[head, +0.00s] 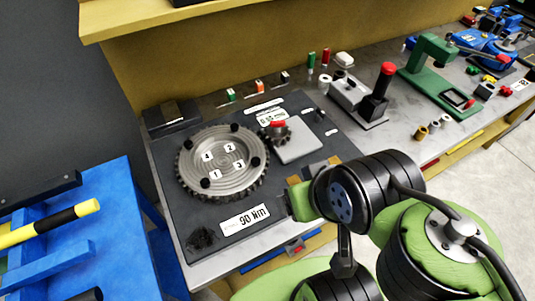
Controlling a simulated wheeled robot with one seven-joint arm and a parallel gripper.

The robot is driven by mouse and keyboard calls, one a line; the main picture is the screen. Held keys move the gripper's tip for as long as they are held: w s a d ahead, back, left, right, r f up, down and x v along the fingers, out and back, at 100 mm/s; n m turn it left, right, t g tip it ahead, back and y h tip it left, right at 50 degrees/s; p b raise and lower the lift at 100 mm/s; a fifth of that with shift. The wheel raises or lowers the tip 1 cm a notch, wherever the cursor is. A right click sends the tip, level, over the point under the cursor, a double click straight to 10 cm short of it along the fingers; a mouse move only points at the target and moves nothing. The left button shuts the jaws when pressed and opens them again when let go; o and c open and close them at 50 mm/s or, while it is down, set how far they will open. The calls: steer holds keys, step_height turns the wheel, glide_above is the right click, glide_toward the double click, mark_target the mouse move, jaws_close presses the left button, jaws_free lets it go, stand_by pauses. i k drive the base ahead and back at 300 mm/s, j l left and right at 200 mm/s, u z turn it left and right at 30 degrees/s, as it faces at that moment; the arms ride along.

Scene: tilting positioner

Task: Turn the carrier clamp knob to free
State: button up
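A large round toothed gear disc (222,163) lies on a dark plate, with black knobs around its face and labels 1 to 4. Beside its upper right is a small gear with a red top (278,125), next to a light grey block (299,149). I cannot tell for sure which part is the carrier clamp knob, or its setting. My arm reaches in from the lower right, and its wrist end (300,202) is over the plate's right edge, right of the large gear. My gripper's fingers cannot be made out, so its opening is unclear.
A label reading "90 Nm" (245,218) lies at the plate's front. A grey fixture with a red-topped black lever (376,98) and a green press (440,72) stand further right on the bench. A blue rack with a yellow-black bar (50,222) stands at the left.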

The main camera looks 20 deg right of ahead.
mark_target(321, 115)
steer(key=l+u, duration=0.3)
steer(key=u, duration=0.15)
steer(key=l+u, duration=0.6)
steer(key=u, duration=0.25)
